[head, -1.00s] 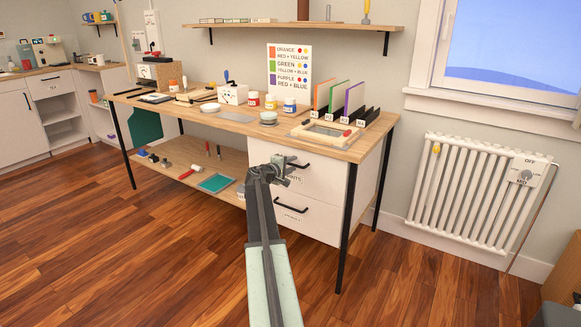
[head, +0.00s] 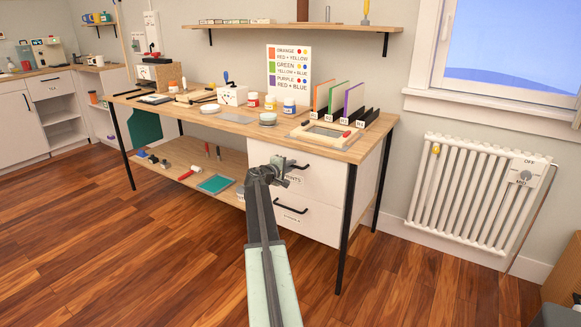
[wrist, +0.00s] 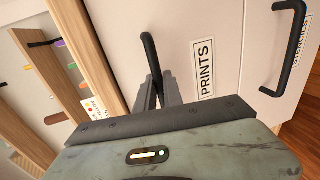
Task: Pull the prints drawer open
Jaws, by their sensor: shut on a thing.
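The prints drawer (head: 322,182) is the upper white drawer under the right end of the workbench. Its front looks about flush with the drawer below. Its black bar handle (wrist: 150,55) runs into my jaws in the wrist view, beside the PRINTS label (wrist: 203,68). My gripper (head: 284,170) is at the left part of this handle in the head view. In the wrist view my gripper (wrist: 156,96) is shut on the handle. My jaws hide part of the handle and label in the head view.
The lower drawer (head: 310,217) has its own black handle (wrist: 289,45) close by. A black table leg (head: 346,230) stands right of the drawers. The workbench top (head: 345,153) overhangs them. The wooden floor in front is clear.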

